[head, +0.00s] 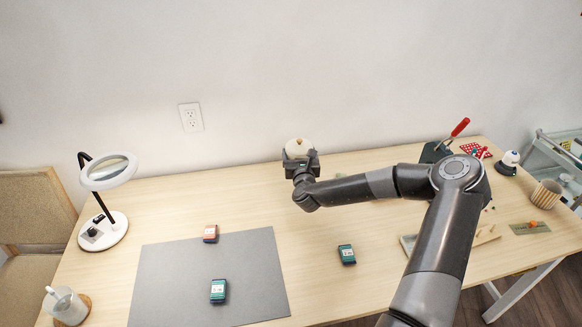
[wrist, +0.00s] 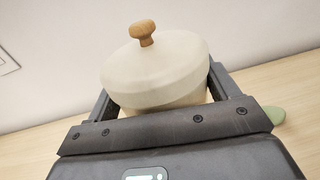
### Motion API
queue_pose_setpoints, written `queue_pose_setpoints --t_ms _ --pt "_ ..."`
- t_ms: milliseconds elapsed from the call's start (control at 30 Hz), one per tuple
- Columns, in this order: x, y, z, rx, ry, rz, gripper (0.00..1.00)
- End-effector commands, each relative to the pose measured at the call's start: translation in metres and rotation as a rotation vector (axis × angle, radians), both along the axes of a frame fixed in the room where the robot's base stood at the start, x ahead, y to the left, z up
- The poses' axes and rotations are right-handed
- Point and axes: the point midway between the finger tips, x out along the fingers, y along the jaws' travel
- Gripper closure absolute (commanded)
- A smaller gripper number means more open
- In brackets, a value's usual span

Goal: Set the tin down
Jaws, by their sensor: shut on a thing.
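The tin (head: 298,147) is a round cream pot with a domed lid and a small wooden knob, near the back edge of the wooden table (head: 330,210). My gripper (head: 301,158) is shut on it from the front. In the wrist view the tin (wrist: 158,75) sits between the two dark fingers, knob up, and looks slightly tilted in the picture. Its lower part is hidden behind my gripper, so I cannot tell whether its base touches the table.
A magnifier lamp (head: 108,172) stands at the left. A grey mat (head: 180,270) has small labelled boxes on it; a teal box (head: 346,254) lies right of it. A cup (head: 66,306) is front left. A red-handled tool (head: 459,127) stands back right. A green thing (wrist: 275,114) shows beside my gripper.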

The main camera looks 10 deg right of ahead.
Motion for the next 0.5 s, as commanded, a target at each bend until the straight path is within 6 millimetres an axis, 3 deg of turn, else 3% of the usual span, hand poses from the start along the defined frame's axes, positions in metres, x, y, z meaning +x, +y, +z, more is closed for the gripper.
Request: queue_pose_setpoints --t_ms 200,367,500 --pt "0.015 0.023 -0.016 0.0 -0.001 0.0 0.88" --pt "0.017 0.026 -0.025 -0.001 0.001 0.0 0.88" --pt "0.017 0.026 -0.045 -0.001 0.002 0.0 0.88"
